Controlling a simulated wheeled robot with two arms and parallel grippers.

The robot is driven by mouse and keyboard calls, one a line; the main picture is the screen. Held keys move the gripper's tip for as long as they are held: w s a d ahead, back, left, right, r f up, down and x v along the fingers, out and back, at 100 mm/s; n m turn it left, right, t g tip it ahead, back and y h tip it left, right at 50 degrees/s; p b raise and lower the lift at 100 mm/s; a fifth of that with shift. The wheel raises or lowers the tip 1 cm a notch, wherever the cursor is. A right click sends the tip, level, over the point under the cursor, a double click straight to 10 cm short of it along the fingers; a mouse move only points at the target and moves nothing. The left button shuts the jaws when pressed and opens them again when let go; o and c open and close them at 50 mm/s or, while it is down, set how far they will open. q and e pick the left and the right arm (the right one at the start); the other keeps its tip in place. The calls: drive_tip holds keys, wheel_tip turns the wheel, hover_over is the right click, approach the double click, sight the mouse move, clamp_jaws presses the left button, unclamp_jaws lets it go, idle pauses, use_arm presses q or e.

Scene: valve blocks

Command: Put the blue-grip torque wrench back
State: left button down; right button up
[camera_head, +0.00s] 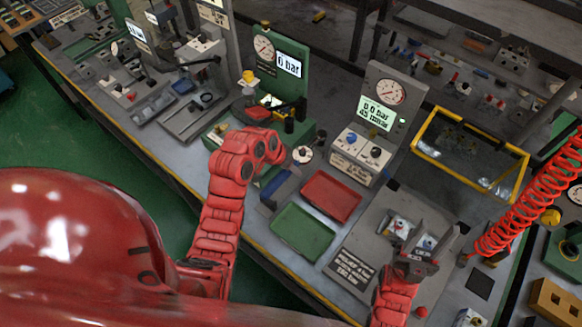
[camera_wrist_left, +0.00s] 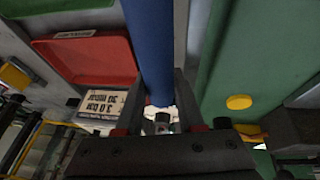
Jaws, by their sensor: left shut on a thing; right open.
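The torque wrench's blue grip (camera_wrist_left: 150,45) runs down the middle of the left wrist view, between the two dark fingers of my left gripper (camera_wrist_left: 158,105), which is shut on it. In the head view my left arm bends over the bench beside the green test stand, and its fingers are hidden there. A blue bar-like thing (camera_head: 283,187) lies just right of that wrist; I cannot tell whether it is the wrench. My right gripper (camera_head: 433,236) is open over the bench at lower right, close to small valve blocks (camera_head: 399,227).
A red tray (camera_head: 331,195) and a green tray (camera_head: 303,232) lie right of my left wrist. A green gauge stand (camera_head: 280,60) and a grey gauge stand (camera_head: 385,105) rise behind. A yellow-rimmed bin (camera_head: 470,150) stands at right, near a red coiled hose (camera_head: 525,195).

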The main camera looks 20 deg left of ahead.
use_arm(q)
drive_tip(key=shift+f+b, duration=1.25)
drive_tip(key=shift+f, duration=0.55)
drive_tip(key=shift+c, duration=2.2)
unclamp_jaws()
drive_tip(key=b+v, duration=0.1)
drive_tip(key=v, duration=0.1)
drive_tip(key=shift+a+r, duration=0.2)
drive_tip(key=shift+r, duration=0.05)
drive_tip(key=p+v, duration=0.6)
drive_tip(key=v, duration=0.8)
drive_tip(key=shift+s+r, duration=0.25)
drive_tip(key=shift+r, duration=0.1)
